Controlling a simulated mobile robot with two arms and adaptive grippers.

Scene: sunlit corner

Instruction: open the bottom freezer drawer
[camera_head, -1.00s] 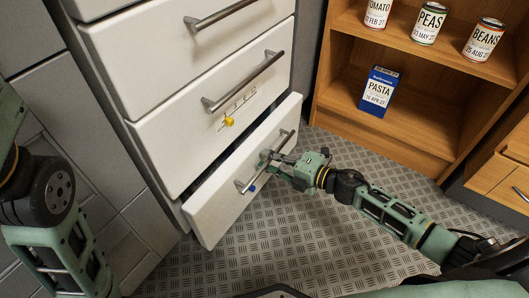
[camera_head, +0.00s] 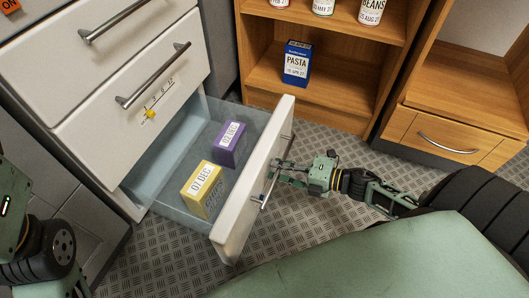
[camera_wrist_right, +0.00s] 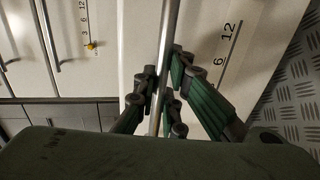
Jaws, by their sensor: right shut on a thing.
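The bottom freezer drawer (camera_head: 262,183) is pulled well out, low over the floor. Its white front faces right in the head view, and a metal bar handle (camera_head: 274,176) runs along it. My right gripper (camera_head: 276,171) is shut on this handle. The right wrist view also shows the handle (camera_wrist_right: 167,50) passing between the green fingers (camera_wrist_right: 166,95). Inside the drawer are a yellow box (camera_head: 204,190) marked 07 DEC and a purple box (camera_head: 229,144). Only part of my left arm shows at the left edge; its gripper is out of frame.
Two white drawers (camera_head: 105,70) above are shut; a yellow slider knob (camera_head: 151,114) sits on the lower one. A wooden shelf (camera_head: 330,95) with cans and a blue pasta box (camera_head: 297,63) stands behind. Patterned metal floor (camera_head: 300,225) is clear around the drawer front.

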